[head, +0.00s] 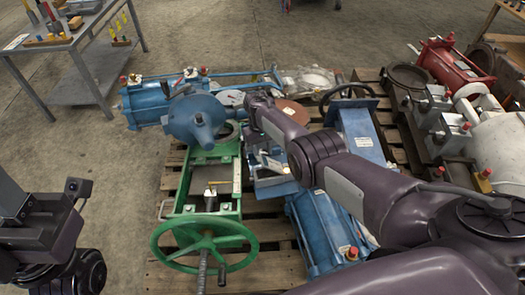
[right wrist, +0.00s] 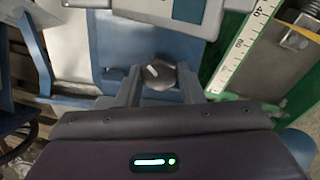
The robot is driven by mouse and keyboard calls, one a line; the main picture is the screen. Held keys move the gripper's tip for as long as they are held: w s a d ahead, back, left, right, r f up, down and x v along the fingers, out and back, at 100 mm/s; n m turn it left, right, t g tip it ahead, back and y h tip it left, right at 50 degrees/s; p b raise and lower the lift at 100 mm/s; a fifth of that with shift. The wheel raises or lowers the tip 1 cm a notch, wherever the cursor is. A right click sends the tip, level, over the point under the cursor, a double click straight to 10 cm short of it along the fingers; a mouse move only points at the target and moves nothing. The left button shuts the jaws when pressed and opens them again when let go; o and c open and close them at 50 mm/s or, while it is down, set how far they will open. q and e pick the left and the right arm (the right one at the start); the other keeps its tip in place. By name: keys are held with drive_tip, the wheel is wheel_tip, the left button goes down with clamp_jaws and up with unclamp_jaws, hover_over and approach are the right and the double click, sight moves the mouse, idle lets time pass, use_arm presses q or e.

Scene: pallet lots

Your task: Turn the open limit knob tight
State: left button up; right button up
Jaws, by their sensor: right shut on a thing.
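A small round grey knob (right wrist: 158,75) with a pale pointer mark sits on a blue housing (right wrist: 112,30) in the right wrist view. My right gripper (right wrist: 160,82) is shut on this knob, with one finger on each side of it. No lettering that names the knob can be read. In the head view my right arm reaches in from the right over the pallet, and the knob and right fingertips cannot be made out there. My left gripper (head: 42,208) is at the left edge, away from the pallet, and its fingertips are not clear.
A green valve frame with a green handwheel (head: 205,237) stands left of my right arm. Blue cylinders (head: 322,232) and a dark handwheel (head: 348,96) crowd the pallet. A ruler scale (right wrist: 238,50) runs beside the housing. A metal table (head: 52,52) stands back left.

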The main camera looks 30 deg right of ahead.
drive_tip(key=m+b, duration=0.1)
drive_tip(key=m, duration=0.5)
drive_tip(key=shift+w+d, duration=0.1)
drive_tip(key=shift+m+y, duration=0.3)
drive_tip(key=shift+m, duration=1.1)
drive_tip(key=o, duration=1)
drive_tip(key=shift+r, duration=0.1)
